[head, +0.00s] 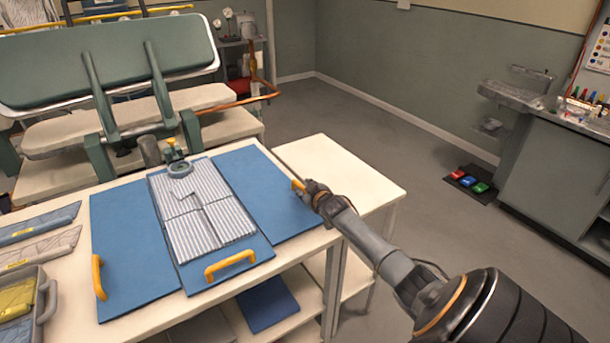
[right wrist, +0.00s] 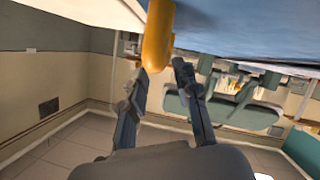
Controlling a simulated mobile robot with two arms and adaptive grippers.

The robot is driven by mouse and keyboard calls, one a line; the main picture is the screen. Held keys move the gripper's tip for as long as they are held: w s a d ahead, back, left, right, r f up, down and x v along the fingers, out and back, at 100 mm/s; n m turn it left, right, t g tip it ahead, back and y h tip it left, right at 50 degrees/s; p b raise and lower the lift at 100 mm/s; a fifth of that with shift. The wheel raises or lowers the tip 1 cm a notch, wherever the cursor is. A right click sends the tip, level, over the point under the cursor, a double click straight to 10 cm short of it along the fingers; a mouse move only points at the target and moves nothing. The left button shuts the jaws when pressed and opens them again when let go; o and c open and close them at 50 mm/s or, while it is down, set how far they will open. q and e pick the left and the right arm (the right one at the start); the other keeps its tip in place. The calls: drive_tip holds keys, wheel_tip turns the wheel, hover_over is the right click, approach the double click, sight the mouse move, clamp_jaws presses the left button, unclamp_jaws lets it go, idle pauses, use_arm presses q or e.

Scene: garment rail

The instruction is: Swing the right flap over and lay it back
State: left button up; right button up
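A folding board with blue panels lies on the white table. Its right flap (head: 262,190) lies flat, to the right of a grey-and-white striped garment (head: 200,210) on the middle panel. The flap's yellow handle (head: 297,186) is at its right edge and is partly hidden by my right gripper (head: 307,188). In the right wrist view the yellow handle (right wrist: 157,40) is between the two fingertips (right wrist: 161,66), which look closed against its sides. The left flap (head: 130,250) lies flat, with its own yellow handle (head: 98,277). My left gripper is not in view.
The middle panel has a yellow handle (head: 230,264) at the front. A grey bin (head: 42,295) and folded garments (head: 38,245) are at the left. A green press (head: 115,60) stands behind. The table's right end (head: 345,175) is bare.

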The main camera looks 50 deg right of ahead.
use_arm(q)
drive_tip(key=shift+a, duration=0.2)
use_arm(e)
drive_tip(key=shift+s+a+r, duration=0.1)
drive_tip(key=shift+s+a, duration=0.2)
drive_tip(key=shift+s, duration=0.2)
drive_tip(key=v, duration=1.1)
drive_tip(key=shift+w+d, duration=0.1)
